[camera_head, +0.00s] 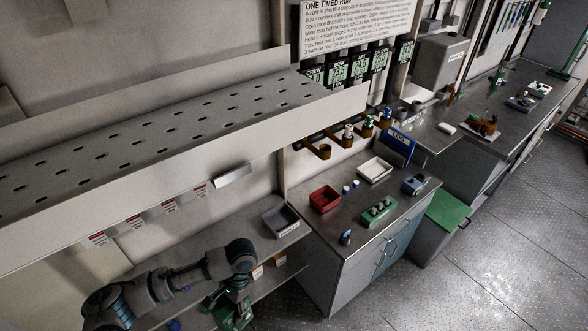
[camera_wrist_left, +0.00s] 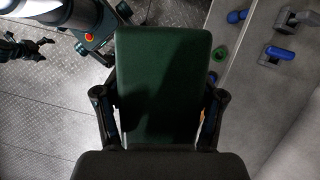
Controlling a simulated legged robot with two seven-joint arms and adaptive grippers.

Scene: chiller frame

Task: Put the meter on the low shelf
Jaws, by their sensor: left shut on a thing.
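My left gripper (camera_head: 238,304) reaches down at the lower middle of the head view, in front of the shelves at the left of the cabinet. It is shut on the meter, a dark green block (camera_head: 228,317), partly hidden by the gripper. In the left wrist view the meter (camera_wrist_left: 163,75) stands between the two black fingers, its broad green face toward the camera. The low shelf (camera_head: 284,275) shows below the upper shelf board, partly hidden by my arm. A black claw (camera_wrist_left: 28,47) at the upper left of the wrist view may be my right gripper; its jaw state is unclear.
A grey bin (camera_head: 280,221) stands on the upper shelf board, with small boxes (camera_head: 279,259) below it. The cabinet to the right holds a red bin (camera_head: 324,199), a white tray (camera_head: 375,169) and a green block (camera_head: 378,212). A perforated ledge (camera_head: 170,130) overhangs the shelves.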

